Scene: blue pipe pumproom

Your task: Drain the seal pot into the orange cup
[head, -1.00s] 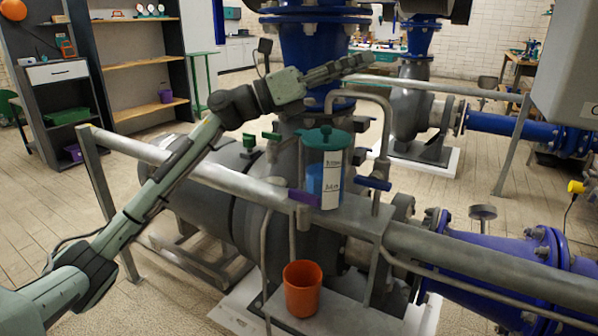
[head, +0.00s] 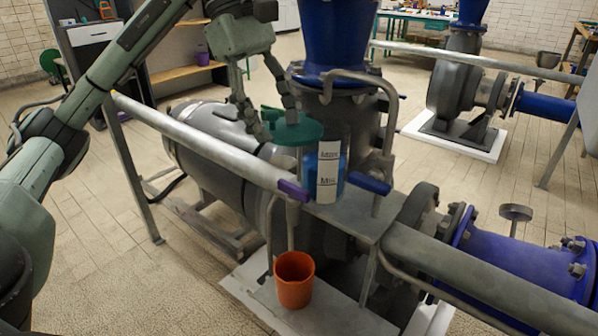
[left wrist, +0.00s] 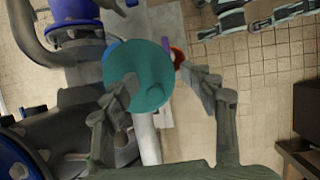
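The seal pot (head: 327,175) is a clear cylinder with blue liquid, a white MAX/MIN label and a teal lid (head: 308,132). It stands on a grey metal shelf behind the rail. The orange cup (head: 294,280) stands upright on the lower plate, below and left of the pot; part of it shows in the left wrist view (left wrist: 178,57). My left gripper (head: 277,122) points down at the lid, fingers apart. In the left wrist view, the left finger overlaps the lid (left wrist: 150,72) and the right finger is clear of it; contact cannot be told.
A bent grey pipe (head: 388,110) and large blue pipe (head: 335,40) rise behind.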

